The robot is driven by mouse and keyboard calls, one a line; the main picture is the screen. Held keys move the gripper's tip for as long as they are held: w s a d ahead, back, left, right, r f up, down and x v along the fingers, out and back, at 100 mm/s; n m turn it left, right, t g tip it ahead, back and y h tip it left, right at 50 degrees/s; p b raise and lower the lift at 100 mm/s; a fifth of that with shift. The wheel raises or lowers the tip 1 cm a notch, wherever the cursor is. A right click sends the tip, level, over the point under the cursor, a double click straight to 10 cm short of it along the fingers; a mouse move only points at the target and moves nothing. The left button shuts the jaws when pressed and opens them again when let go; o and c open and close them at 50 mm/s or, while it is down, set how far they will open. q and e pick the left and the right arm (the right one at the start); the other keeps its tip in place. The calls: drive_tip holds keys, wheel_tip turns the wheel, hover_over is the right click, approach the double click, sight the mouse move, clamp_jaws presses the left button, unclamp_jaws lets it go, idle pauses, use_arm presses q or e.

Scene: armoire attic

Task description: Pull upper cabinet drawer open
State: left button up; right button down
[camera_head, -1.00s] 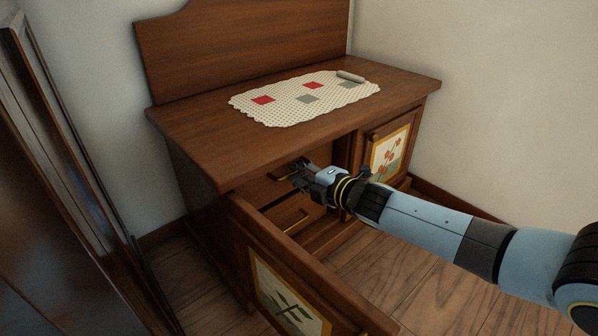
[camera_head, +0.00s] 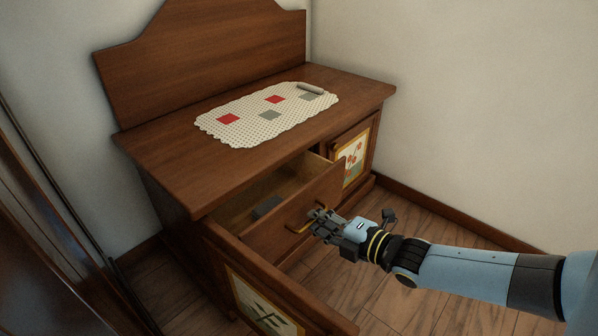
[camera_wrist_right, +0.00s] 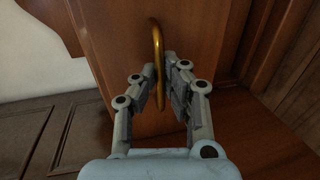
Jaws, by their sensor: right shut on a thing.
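The upper drawer (camera_head: 287,228) of the brown wooden cabinet (camera_head: 160,160) stands pulled out, and its inside shows. A dark grey block (camera_head: 267,206) lies in it. The brass handle (camera_head: 298,227) is on the drawer front; it also shows in the right wrist view (camera_wrist_right: 157,45). My right gripper (camera_head: 318,222) is at the handle, its fingers (camera_wrist_right: 165,90) on both sides of the brass bar and shut on it. The fingers partly cover the handle. My left gripper is in neither view.
An open cabinet door (camera_head: 275,285) with a painted plant panel juts out at front left, beside the drawer. A second painted door (camera_head: 352,160) is at the right. A dotted cloth (camera_head: 250,125) with a grey roll (camera_head: 310,88) lies on top. Floor (camera_head: 440,215) is clear at right.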

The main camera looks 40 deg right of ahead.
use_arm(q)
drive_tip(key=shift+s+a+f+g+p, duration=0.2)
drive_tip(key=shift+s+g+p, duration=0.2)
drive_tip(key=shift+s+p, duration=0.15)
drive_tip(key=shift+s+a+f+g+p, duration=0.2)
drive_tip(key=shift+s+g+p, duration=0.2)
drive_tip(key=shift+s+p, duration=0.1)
use_arm(e)
drive_tip(key=f+v, duration=0.1)
drive_tip(key=v, duration=0.6)
drive_tip(key=shift+s+f, duration=0.2)
drive_tip(key=shift+s, duration=0.15)
drive_tip(key=shift+d, duration=0.1)
drive_tip(key=c, duration=1.4)
unclamp_jaws()
drive_tip(key=v, duration=1.2)
drive_tip(key=shift+d, duration=0.1)
